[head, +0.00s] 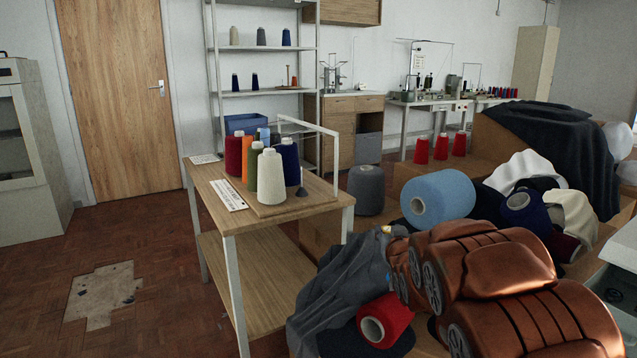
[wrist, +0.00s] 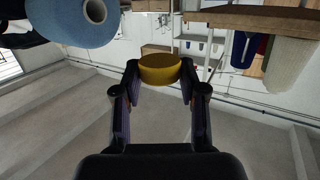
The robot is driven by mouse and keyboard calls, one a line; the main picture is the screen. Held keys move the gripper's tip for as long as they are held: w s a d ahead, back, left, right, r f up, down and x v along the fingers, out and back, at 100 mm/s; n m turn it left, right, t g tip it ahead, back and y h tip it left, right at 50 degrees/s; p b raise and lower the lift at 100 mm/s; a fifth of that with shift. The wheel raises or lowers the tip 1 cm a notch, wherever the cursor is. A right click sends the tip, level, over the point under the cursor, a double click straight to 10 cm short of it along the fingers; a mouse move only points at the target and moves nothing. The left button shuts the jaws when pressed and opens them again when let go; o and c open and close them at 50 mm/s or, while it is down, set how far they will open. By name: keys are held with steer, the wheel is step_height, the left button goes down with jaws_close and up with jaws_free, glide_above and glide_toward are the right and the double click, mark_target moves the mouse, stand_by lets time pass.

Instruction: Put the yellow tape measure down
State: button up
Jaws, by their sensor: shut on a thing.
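The yellow tape measure (wrist: 160,69) shows in the wrist view as a round, flat-sided yellow disc between the fingertips. My gripper (wrist: 161,75) is shut on it, one finger at each side. Nothing is seen touching it other than the fingers. In the head view my copper-coloured arm fills the lower right, and I cannot make out the gripper there. A tiny yellow spot shows just beyond the arm, too small to identify.
Grey cloth (head: 343,278), a red cone (head: 385,320) and a light blue cone (head: 438,198) crowd the right.

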step_height(320, 180, up, 32)
steer(key=p, duration=3)
steer(key=s+f+m+h, duration=0.2)
steer(key=s+m+h, duration=0.1)
steer(key=s, duration=0.8)
steer(key=shift+f+g+h, duration=0.4)
steer(key=shift+h, duration=0.5)
steer(key=shift+a, duration=0.1)
